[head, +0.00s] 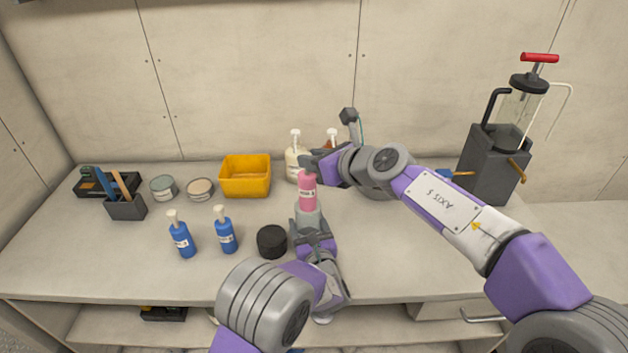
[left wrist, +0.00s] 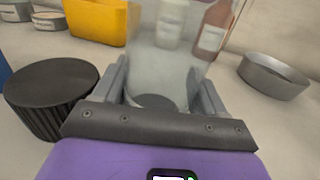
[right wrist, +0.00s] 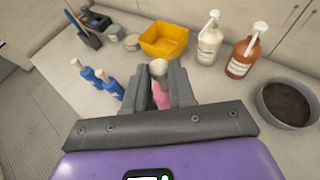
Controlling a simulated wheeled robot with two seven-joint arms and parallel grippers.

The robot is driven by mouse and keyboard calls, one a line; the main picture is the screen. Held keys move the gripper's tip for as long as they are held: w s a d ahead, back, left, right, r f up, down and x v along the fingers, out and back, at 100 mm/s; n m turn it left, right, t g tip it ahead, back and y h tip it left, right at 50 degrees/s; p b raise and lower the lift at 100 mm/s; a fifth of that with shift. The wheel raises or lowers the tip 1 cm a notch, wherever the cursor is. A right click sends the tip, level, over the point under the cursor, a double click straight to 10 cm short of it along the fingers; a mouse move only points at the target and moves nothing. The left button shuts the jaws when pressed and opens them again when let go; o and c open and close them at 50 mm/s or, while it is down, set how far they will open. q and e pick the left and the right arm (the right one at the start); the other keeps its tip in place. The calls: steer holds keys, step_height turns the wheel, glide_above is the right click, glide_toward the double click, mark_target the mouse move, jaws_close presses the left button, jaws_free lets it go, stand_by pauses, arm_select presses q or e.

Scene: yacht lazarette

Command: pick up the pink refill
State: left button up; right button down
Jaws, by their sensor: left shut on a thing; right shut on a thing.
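The pink refill (head: 307,190) is upright with a white label, just above a clear container (head: 308,217) in the head view. My right gripper (head: 312,165) is shut on the refill's upper part; the right wrist view shows pink (right wrist: 161,95) and a pale top (right wrist: 158,68) between the fingers. My left gripper (head: 311,232) is shut on the clear container, which also shows in the left wrist view (left wrist: 165,55). I cannot tell whether the refill touches the container.
A round black lid (head: 272,241) and two blue pump bottles (head: 226,236) (head: 181,240) stand left of my left gripper. A yellow bin (head: 246,177), tins (head: 200,189) and pump bottles (head: 295,160) stand behind. A grey bowl (right wrist: 287,103) is at right. The counter's front left is clear.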

step_height(320, 180, up, 16)
steer(key=shift+f, duration=0.15)
stand_by(0.3)
arm_select(q)
steer(key=o, duration=1.3)
steer(key=shift+o, duration=0.2)
steer(key=shift+s, duration=0.1)
steer(key=v, duration=1.1)
steer(key=shift+s+d, duration=0.2)
steer(key=shift+s, duration=0.2)
steer(key=shift+w, duration=0.1)
